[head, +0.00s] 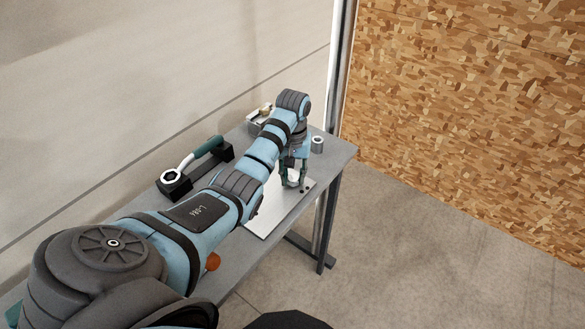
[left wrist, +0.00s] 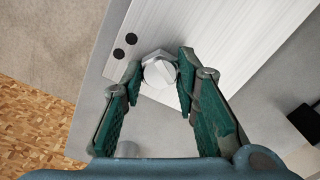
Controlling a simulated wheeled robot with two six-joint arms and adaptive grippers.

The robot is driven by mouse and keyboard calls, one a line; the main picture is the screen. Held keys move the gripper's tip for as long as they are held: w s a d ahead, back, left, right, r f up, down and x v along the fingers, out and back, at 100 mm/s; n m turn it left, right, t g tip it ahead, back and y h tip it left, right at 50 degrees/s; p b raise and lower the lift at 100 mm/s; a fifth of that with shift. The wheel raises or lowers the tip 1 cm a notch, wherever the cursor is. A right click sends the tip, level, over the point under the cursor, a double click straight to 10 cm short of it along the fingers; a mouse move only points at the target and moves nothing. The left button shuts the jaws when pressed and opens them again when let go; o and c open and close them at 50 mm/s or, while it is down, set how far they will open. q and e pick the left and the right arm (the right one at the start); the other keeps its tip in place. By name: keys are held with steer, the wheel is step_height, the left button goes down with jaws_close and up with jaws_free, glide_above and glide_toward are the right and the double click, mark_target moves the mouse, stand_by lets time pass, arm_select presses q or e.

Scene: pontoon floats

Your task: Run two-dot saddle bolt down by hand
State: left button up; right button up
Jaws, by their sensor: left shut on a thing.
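In the left wrist view the bolt (left wrist: 158,72) shows a bright metal head between my left gripper's (left wrist: 158,80) green fingertips. The fingers are shut on it from both sides. Two black dots (left wrist: 124,47) mark the pale metal plate (left wrist: 210,35) beside the bolt. In the head view my left gripper (head: 293,180) points down at the plate (head: 265,218) near its far right corner. The bolt is small there and partly covered by the fingers. Its thread and whatever lies under it are hidden. My right gripper is not in view.
The grey bench (head: 232,262) is narrow and stands along a wall. A green-handled ring wrench (head: 205,147) rests on a black holder to the left. A metal cylinder (head: 317,144) stands near the bench's far end. Bare floor lies to the right.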

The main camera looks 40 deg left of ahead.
arm_select(q)
steer(key=m, duration=0.6)
steer(key=shift+m, duration=0.4)
steer(key=m, duration=0.5)
steer(key=o, duration=0.9)
steer(key=shift+o, duration=0.2)
